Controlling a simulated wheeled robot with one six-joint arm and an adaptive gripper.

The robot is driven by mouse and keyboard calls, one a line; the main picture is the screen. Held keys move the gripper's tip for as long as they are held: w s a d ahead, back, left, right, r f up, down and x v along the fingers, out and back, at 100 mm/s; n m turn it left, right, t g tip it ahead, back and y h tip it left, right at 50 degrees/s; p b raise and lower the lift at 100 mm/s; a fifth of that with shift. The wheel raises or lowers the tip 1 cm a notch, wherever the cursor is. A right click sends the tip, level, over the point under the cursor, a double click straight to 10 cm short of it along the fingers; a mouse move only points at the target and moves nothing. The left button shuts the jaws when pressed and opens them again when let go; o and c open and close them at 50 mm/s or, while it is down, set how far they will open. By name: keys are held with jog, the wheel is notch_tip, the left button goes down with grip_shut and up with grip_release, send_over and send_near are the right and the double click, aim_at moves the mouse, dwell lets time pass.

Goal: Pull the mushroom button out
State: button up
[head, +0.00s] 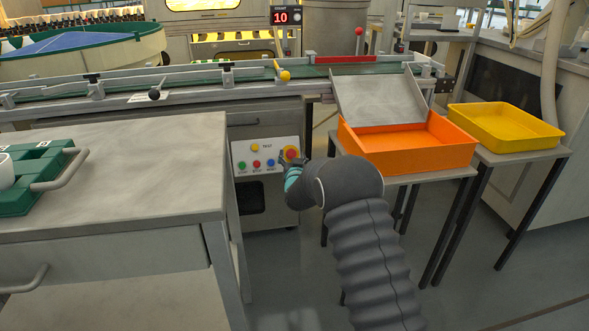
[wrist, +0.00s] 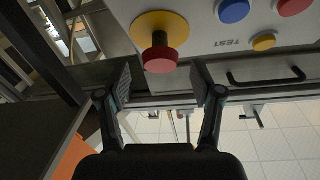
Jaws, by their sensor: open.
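The mushroom button (head: 291,153) is a red cap in front of a yellow disc at the right end of the white control panel (head: 244,152). In the wrist view the red cap (wrist: 160,60) stands out from the yellow disc (wrist: 174,24) on a dark stem. My gripper (head: 290,162) is at the panel, just below the button in the head view, partly covering its surround. In the wrist view my gripper (wrist: 163,84) is open, its two fingers apart on either side of the cap's line, with nothing between the pads. The cap appears just beyond the fingertips; I see no contact.
Other panel buttons are close by: blue (wrist: 233,10), red (wrist: 292,5) and yellow (wrist: 264,42). A grey worktop (head: 130,165) stands left, an orange bin (head: 420,160) right. A conveyor (head: 200,80) runs above.

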jog(key=s+d, duration=0.2)
jog(key=s, duration=0.7)
jog(key=shift+s, duration=0.4)
